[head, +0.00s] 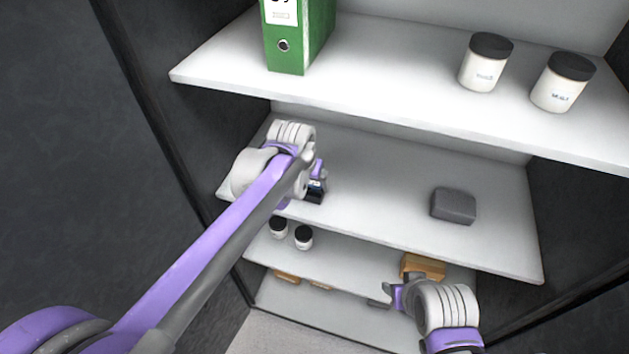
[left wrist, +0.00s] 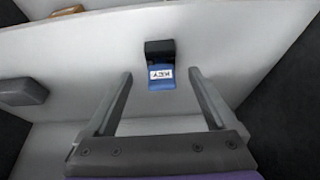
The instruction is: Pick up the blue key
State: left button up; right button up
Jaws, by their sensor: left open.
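The blue key (left wrist: 161,80) shows in the left wrist view, with a white label reading KEY and a black part at its far end. It lies on a white shelf (left wrist: 110,47), ahead of and between the fingers of my left gripper (left wrist: 158,90). The fingers are open and apart from it, with nothing held. In the head view my left gripper (head: 316,186) reaches the left part of the middle shelf, and my wrist hides most of that area. My right gripper (head: 397,290) is low at the right, in front of the lower shelves; its jaw state is unclear.
A dark grey block (head: 453,206) sits on the middle shelf's right. A green binder (head: 298,35) and two white jars (head: 485,62) stand on the shelf above. Two small jars (head: 303,237) and a brown box (head: 424,266) are lower. The middle shelf's centre is clear.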

aim_at(315, 185)
pick_arm(q)
jog(key=w, duration=0.1)
jog(key=w+d, duration=0.1)
jog(key=w, duration=0.1)
jog(key=shift+w+r+p, duration=0.1)
jog(key=shift+w+p, duration=0.1)
jog(key=shift+p, duration=0.15)
jog(key=x, duration=0.3)
jog(key=shift+s, duration=0.2)
jog(key=shift+c, duration=0.3)
jog(key=shift+w, duration=0.1)
grip_shut()
